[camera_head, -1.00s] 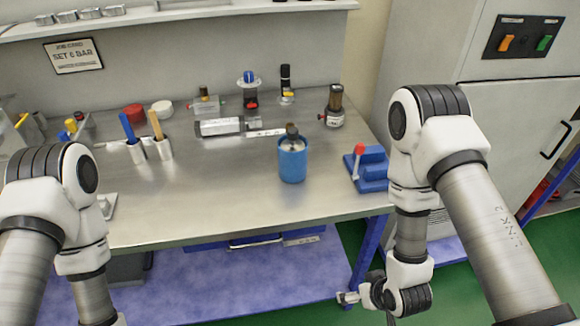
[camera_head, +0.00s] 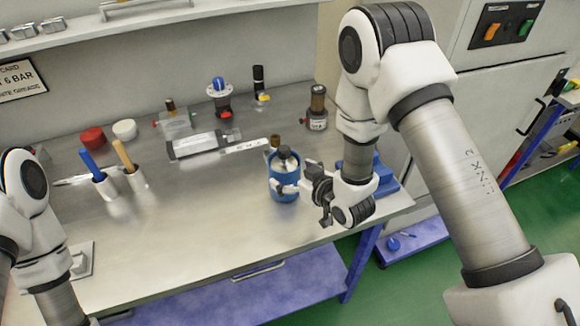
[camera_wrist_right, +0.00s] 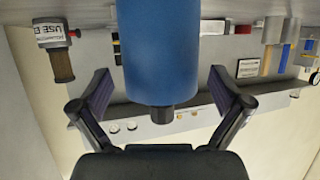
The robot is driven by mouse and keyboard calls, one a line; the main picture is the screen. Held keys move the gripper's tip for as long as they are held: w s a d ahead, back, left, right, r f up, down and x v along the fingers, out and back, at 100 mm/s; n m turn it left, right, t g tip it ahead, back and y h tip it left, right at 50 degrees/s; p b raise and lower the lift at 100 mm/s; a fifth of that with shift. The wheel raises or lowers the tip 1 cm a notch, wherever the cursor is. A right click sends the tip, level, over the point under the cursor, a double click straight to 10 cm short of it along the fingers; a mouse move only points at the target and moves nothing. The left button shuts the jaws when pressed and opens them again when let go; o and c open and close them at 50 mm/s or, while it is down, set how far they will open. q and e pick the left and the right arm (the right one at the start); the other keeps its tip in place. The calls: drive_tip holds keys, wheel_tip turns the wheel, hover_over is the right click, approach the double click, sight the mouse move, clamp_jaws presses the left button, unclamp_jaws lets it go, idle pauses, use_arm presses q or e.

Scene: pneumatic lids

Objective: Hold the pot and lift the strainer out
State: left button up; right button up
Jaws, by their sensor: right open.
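The blue pot (camera_head: 285,190) stands upright on the bench, near its front right part. A dark knob (camera_head: 284,152) with a pale part under it shows at the pot's top; I cannot tell how much of the strainer this is. My right gripper (camera_head: 290,186) is at the pot's right side, open. In the right wrist view, the pot (camera_wrist_right: 158,50) appears inverted between the spread fingers of my gripper (camera_wrist_right: 159,78), with gaps on both sides. The dark knob (camera_wrist_right: 162,114) points down there. My left arm is at the left edge, its gripper out of view.
A blue fixture (camera_head: 385,176) stands just right of my right wrist. Two handled tools in cups (camera_head: 104,186) stand left. The front middle of the bench is clear.

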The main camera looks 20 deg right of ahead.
sight(282, 171)
drive_tip(key=shift+w+a+f+p, duration=0.1)
drive_tip(key=shift+w+a+p, duration=0.35)
drive_tip(key=shift+w, duration=0.25)
drive_tip(key=x, duration=0.3)
drive_tip(key=shift+w+d+f, duration=0.15)
drive_tip(key=shift+w+f, duration=0.05)
drive_tip(key=shift+f, duration=0.2)
drive_tip(key=shift+w+f, duration=0.2)
drive_tip(key=shift+w, duration=0.05)
drive_tip(key=shift+s+r, duration=0.25)
drive_tip(key=shift+s, duration=0.15)
drive_tip(key=shift+c, duration=0.4)
drive_tip(key=shift+s+r, duration=0.15)
drive_tip(key=c, duration=1)
use_arm(q)
drive_tip(key=shift+s+d+r, duration=0.1)
drive_tip(key=shift+s+r, duration=0.15)
drive_tip(key=shift+r, duration=0.6)
use_arm(e)
drive_tip(key=shift+f, duration=0.4)
